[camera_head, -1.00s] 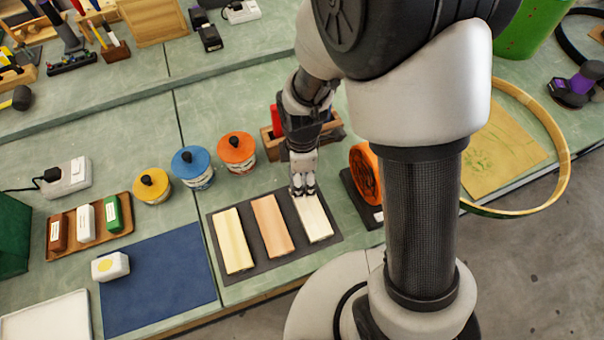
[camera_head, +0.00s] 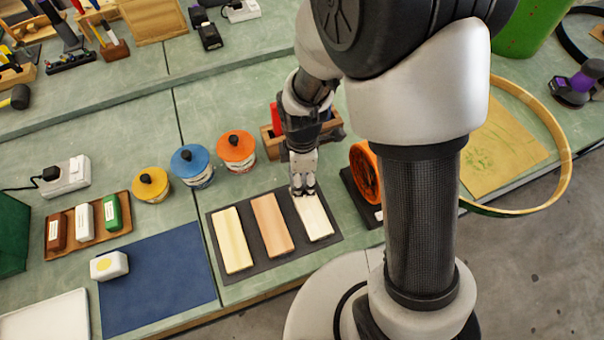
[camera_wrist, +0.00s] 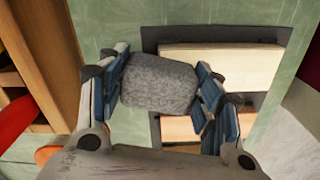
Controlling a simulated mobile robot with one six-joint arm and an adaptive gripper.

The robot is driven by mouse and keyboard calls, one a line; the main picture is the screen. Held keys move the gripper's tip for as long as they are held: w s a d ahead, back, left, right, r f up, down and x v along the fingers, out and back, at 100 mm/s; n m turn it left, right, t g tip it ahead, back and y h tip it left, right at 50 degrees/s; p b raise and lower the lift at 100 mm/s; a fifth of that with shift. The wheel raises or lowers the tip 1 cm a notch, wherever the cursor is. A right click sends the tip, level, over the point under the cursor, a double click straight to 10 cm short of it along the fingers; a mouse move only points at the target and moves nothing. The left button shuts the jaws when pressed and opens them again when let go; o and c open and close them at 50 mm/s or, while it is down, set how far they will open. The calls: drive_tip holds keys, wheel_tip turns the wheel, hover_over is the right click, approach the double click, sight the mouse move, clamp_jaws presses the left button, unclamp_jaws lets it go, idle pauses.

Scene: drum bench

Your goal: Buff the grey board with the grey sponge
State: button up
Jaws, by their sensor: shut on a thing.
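My gripper (camera_head: 303,190) is shut on a grey speckled sponge (camera_wrist: 160,83), held between the blue-padded fingers in the wrist view. Three boards lie side by side on a dark mat (camera_head: 265,259): a yellowish one (camera_head: 232,240), a tan one (camera_head: 271,225) and the palest one (camera_head: 316,220), at the right. The palest is the nearest to grey, though it looks cream in the wrist view (camera_wrist: 235,66). The sponge is over the far end of this board and hides part of it. I cannot tell whether they touch. The sponge is not clearly visible in the head view.
An orange reel (camera_head: 365,173) stands right of the mat, and a wooden box (camera_head: 270,143) behind my gripper. Yellow (camera_head: 151,186), blue (camera_head: 190,163) and orange (camera_head: 236,149) lidded tins stand behind the boards. A blue cloth (camera_head: 160,285) with a white block (camera_head: 109,265) lies left.

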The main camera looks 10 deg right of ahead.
drive_tip(key=shift+s+d, duration=0.2)
drive_tip(key=shift+s, duration=0.45)
drive_tip(key=shift+s+d, duration=0.2)
drive_tip(key=shift+s, duration=0.5)
drive_tip(key=shift+s+d, duration=0.2)
drive_tip(key=shift+s, duration=0.45)
drive_tip(key=shift+w, duration=0.15)
drive_tip(key=shift+w+a, duration=0.2)
drive_tip(key=shift+w, duration=0.4)
drive_tip(key=shift+w+a, duration=0.2)
drive_tip(key=shift+w, duration=0.35)
drive_tip(key=shift+s+d, duration=0.2)
drive_tip(key=shift+s, duration=0.5)
drive_tip(key=shift+s+d, duration=0.2)
drive_tip(key=shift+s, duration=0.5)
drive_tip(key=shift+w, duration=0.15)
drive_tip(key=shift+w+a, duration=0.1)
drive_tip(key=shift+w, duration=0.1)
drive_tip(key=shift+s, duration=0.1)
